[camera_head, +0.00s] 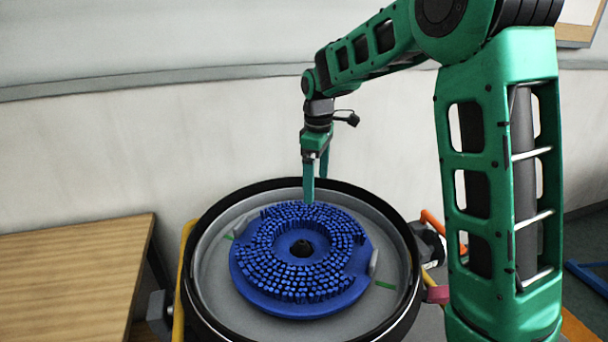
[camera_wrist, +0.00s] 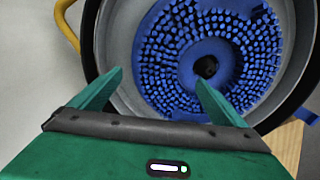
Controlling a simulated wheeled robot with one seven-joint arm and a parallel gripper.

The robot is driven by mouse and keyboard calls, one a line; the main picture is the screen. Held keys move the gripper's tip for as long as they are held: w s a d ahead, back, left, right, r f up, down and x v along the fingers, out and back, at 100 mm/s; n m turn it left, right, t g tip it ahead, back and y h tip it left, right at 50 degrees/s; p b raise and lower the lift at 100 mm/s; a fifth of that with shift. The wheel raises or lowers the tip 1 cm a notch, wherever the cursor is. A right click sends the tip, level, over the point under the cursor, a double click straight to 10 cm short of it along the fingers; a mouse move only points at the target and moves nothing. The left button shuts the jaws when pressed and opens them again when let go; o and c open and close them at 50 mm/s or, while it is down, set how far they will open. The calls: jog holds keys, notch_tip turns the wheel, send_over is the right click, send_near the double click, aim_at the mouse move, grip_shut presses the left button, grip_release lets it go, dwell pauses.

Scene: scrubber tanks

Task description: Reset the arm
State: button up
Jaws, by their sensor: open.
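My green gripper (camera_head: 316,180) points down above the far edge of a round blue brush (camera_head: 302,260). The brush lies bristles up inside a round grey tank with a black rim (camera_head: 205,225). In the wrist view my gripper (camera_wrist: 160,82) has its two fingers spread apart with nothing between them. The brush also shows in the wrist view (camera_wrist: 165,60), beyond the fingers, with a dark hub hole at its centre. I cannot tell from the head view whether the fingertips touch the bristles.
A wooden table (camera_head: 75,270) stands to the left of the tank. A yellow bar (camera_head: 183,260) runs along the tank's left side. Orange and pink parts (camera_head: 438,294) sit at its right. A pale wall (camera_head: 130,140) rises behind.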

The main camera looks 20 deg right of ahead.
jog(key=s+d+r+m, duration=0.2)
jog(key=s+d+m, duration=0.3)
jog(key=s+d, duration=0.3)
jog(key=s+d+r+m, duration=0.1)
jog(key=s+d+m, duration=0.4)
jog(key=s, duration=0.5)
jog(key=s+d+f+m, duration=0.2)
jog(key=s+m, duration=0.1)
jog(key=s, duration=0.7)
jog(key=s+d+f+m, duration=0.1)
jog(key=s+m, duration=0.3)
jog(key=s, duration=0.6)
jog(key=shift+d+f, duration=0.35)
jog(key=shift+d, duration=0.1)
